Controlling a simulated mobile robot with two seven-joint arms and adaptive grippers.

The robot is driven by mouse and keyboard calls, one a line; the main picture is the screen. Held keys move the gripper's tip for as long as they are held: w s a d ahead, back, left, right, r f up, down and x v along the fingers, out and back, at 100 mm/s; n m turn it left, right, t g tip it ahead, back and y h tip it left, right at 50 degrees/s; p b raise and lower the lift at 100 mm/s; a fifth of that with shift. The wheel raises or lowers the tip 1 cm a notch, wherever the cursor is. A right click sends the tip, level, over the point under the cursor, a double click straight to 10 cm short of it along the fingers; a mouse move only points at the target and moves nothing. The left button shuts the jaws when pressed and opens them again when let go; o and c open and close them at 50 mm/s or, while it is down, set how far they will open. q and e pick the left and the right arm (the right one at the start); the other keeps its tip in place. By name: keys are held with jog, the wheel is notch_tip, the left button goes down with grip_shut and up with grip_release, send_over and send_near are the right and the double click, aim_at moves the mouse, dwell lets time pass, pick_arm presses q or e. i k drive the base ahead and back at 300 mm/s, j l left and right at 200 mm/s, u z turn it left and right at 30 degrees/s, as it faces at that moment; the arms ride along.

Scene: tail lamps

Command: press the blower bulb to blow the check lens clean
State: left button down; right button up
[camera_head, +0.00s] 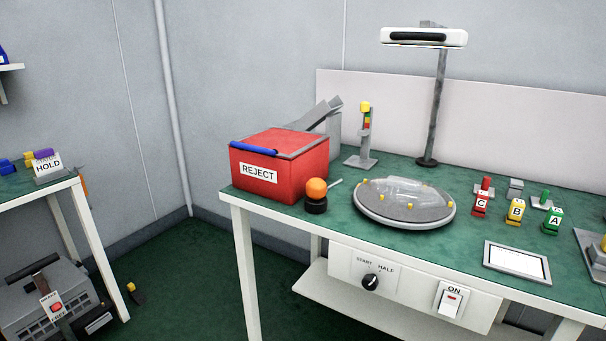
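The blower bulb (316,188) is an orange ball on a black base, with a thin pale nozzle pointing up to the right. It stands on the green bench top just right of the red reject box. A clear lens-shaped part (405,190) lies on a round grey plate (372,214) with several small yellow pegs, right of the bulb; I cannot tell whether it is the check lens. Neither of my grippers shows in the head view.
The red REJECT box (285,184) stands close on the bulb's left. A lamp on a post (436,110) rises behind the plate. Marked blocks (515,211) and a framed panel (516,263) are at the right. A side table (50,199) stands at the left.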

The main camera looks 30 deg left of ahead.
aim_at(316, 188)
jog(key=i+j+u, duration=0.5)
jog(key=i, duration=0.35)
